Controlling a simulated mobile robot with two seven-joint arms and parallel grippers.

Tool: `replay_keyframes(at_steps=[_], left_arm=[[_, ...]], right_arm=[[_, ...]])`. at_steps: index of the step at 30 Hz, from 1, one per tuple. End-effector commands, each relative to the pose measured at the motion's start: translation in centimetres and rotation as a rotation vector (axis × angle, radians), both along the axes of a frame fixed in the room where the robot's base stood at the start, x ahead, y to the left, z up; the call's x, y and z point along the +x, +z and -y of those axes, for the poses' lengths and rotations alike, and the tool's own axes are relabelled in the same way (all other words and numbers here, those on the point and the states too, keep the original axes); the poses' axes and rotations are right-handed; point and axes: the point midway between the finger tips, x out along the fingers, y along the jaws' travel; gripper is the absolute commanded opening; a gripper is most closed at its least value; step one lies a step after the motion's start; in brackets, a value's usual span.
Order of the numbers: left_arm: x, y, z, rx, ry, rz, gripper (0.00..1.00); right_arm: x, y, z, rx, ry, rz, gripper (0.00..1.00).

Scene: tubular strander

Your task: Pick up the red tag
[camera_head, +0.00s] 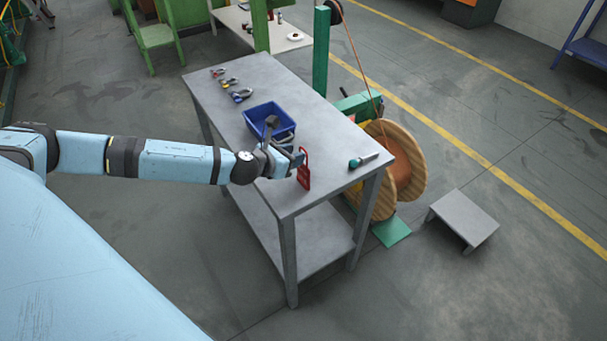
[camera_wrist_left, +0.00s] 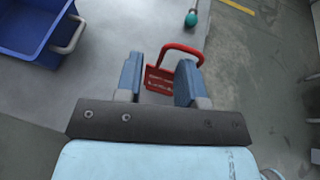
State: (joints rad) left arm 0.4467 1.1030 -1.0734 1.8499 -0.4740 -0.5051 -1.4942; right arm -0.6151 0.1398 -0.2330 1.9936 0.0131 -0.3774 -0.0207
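The red tag (camera_head: 305,178), a flat plate with a loop at one end, is at the near end of the grey table, beside the tip of my left gripper (camera_head: 292,160). In the left wrist view the tag's plate (camera_wrist_left: 159,79) shows between the two spread fingers of my left gripper (camera_wrist_left: 158,76), with its pale markings facing the camera. Its loop reaches right, past the tip of the right finger. A narrow gap shows beside the left finger; contact at the right finger is hidden. I cannot tell if the tag rests on the table. My right gripper is out of view.
The grey table (camera_head: 335,155) bears a blue bin (camera_head: 262,112) close to my left wrist, a green-handled tool (camera_head: 362,160) and several shackles (camera_head: 230,83) at the far end. A wooden cable reel (camera_head: 410,160) and a low grey step (camera_head: 464,217) stand to the right.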

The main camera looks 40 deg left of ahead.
Motion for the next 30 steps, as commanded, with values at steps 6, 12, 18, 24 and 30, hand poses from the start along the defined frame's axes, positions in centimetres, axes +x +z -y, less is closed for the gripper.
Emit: replay_keyframes(at_steps=[6, 12, 18, 24, 30], left_arm=[[3.2, -1.3, 0.7, -0.002, 0.001, 0.001, 0.36], [4.3, -1.8, 0.9, -0.002, 0.0, 0.0, 0.36], [4.2, -1.8, 0.9, -0.001, -0.001, 0.0, 0.29], [4.2, -1.8, 0.9, -0.001, -0.001, 0.0, 0.0], [4.2, -1.8, 0.9, -0.001, -0.001, -0.001, 0.0]], right_arm=[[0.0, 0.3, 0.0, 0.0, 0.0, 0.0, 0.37], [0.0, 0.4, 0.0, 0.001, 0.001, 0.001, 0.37], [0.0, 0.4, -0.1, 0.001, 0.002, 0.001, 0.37], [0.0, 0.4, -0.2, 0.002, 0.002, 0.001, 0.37], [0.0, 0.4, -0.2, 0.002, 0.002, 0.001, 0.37]])
